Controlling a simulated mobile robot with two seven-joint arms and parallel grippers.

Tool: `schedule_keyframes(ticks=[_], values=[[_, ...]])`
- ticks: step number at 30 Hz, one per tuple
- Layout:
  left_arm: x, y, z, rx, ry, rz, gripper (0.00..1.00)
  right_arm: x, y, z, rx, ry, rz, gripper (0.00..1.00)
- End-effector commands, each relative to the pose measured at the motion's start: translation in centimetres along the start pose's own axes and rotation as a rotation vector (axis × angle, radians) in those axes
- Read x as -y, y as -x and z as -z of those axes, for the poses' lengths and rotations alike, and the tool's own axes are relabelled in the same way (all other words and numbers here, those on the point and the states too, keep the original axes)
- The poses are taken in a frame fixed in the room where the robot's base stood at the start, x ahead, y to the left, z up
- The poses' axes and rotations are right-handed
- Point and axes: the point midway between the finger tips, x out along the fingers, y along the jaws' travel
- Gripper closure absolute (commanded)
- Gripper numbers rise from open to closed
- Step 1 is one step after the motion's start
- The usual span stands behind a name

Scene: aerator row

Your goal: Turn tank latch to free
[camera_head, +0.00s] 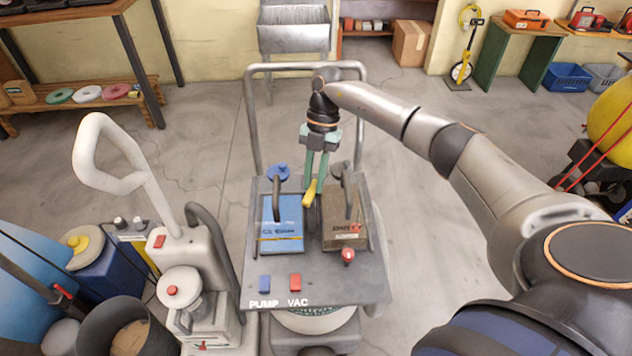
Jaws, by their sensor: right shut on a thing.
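The tank latch (309,195) is a small yellow lever on the cart top, tilted between the blue tank (281,222) and the brown tank (344,230). My right gripper (315,180) reaches down from above with its green fingers. It is shut on the latch's upper end, and the fingers hide part of it. Both tanks sit in the cart with dark handles standing over them. My left gripper is not in view.
A grey push handle frame rises behind. A beige machine (180,260) stands close at left. Floor right of the cart is clear.

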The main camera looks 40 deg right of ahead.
Motion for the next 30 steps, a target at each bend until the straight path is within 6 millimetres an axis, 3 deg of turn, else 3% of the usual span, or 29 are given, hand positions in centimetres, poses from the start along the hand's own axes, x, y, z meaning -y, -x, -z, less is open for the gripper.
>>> schedule_keyframes(ticks=[15, 30], values=[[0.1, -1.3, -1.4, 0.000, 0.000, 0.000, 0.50, -0.7, -0.1, 0.0, 0.003, 0.331, 0.135, 1.00], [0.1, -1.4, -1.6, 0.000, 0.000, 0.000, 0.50, -0.8, 0.0, 0.1, 0.002, 0.402, 0.166, 1.00]])
